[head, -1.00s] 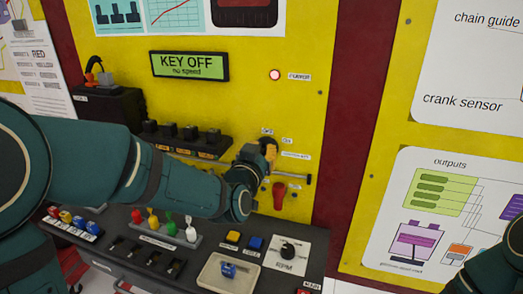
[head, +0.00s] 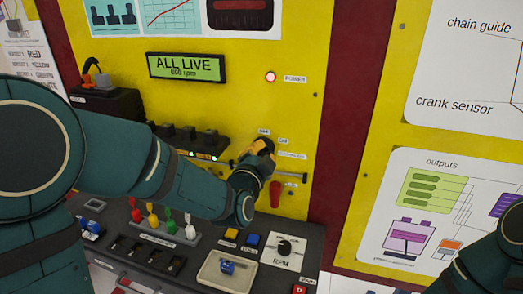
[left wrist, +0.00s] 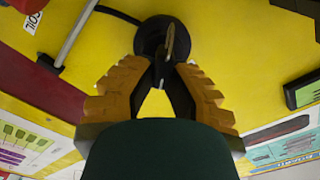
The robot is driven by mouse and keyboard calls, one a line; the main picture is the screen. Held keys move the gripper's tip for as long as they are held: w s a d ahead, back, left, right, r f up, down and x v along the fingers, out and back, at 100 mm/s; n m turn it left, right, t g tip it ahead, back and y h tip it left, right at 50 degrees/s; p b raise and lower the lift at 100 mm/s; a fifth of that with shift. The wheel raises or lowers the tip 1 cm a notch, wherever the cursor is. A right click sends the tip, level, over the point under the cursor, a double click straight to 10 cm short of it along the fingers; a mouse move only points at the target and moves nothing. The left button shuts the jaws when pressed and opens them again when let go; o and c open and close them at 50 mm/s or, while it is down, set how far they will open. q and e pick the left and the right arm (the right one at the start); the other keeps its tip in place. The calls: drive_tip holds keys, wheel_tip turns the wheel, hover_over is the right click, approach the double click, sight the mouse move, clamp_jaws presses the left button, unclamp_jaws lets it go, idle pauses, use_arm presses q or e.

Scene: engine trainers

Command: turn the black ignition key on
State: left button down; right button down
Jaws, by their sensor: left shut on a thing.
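My left gripper (head: 260,156) is at the yellow panel, below the small labels around the ignition switch. In the left wrist view its two ribbed orange fingers (left wrist: 163,76) are closed in on the black ignition key (left wrist: 163,68), in front of the round black switch (left wrist: 152,36). A brass-coloured strip shows at the switch. The arm and fingers hide most of the key in the head view. The green display (head: 187,66) reads "ALL LIVE" and what looks like 800 rpm. My right gripper is out of view.
A red-handled lever (head: 275,193) hangs just below the gripper, near a thin horizontal rod. The black console (head: 120,215) below carries coloured levers, buttons, an RPM knob (head: 284,247) and a beige tray (head: 206,278).

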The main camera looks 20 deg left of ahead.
use_arm(q)
drive_tip(key=shift+m, duration=0.9)
drive_tip(key=c, duration=1)
unclamp_jaws()
drive_tip(key=shift+w+d, duration=0.1)
drive_tip(key=s, duration=0.7)
drive_tip(key=shift+s, duration=0.3)
drive_tip(key=shift+p, duration=0.3)
